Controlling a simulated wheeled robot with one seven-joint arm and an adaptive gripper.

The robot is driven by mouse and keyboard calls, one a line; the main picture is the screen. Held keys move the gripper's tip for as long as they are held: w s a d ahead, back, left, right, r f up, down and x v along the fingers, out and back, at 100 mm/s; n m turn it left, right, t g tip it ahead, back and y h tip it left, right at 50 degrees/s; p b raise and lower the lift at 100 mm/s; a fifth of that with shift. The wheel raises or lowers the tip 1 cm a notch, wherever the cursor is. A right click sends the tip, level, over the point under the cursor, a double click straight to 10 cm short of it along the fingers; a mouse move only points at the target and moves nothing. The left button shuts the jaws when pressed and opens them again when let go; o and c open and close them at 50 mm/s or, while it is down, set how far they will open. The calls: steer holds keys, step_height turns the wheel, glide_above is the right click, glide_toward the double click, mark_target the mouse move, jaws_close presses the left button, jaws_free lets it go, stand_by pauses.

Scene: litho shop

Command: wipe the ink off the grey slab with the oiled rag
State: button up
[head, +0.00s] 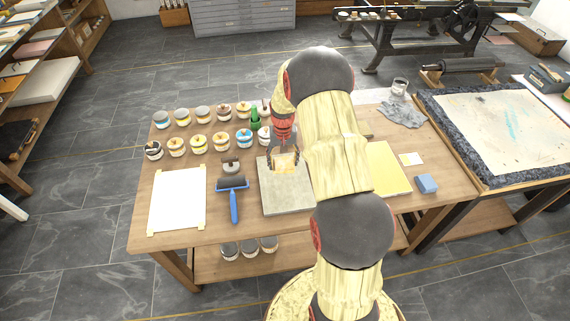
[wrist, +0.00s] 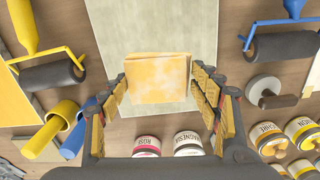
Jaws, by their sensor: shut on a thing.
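The oiled rag is a folded yellow-orange cloth (wrist: 158,78); in the head view it shows pale orange (head: 287,164). My gripper (head: 284,156) is shut on it, with a finger on either side in the wrist view (wrist: 159,88). The rag is over the far part of the grey slab (head: 287,197); I cannot tell whether it touches. The slab is a flat pale grey rectangle on the wooden table, also in the wrist view (wrist: 165,30). I make out no clear ink mark on its visible part. My arm covers its right side in the head view.
Several ink tins (head: 199,143) stand behind and left of the slab. A blue-handled roller (head: 233,197) and a white sheet (head: 179,198) lie to its left.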

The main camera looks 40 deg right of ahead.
steer(key=shift+r+p, duration=0.75)
steer(key=shift+r, duration=0.9)
steer(key=shift+w, duration=0.1)
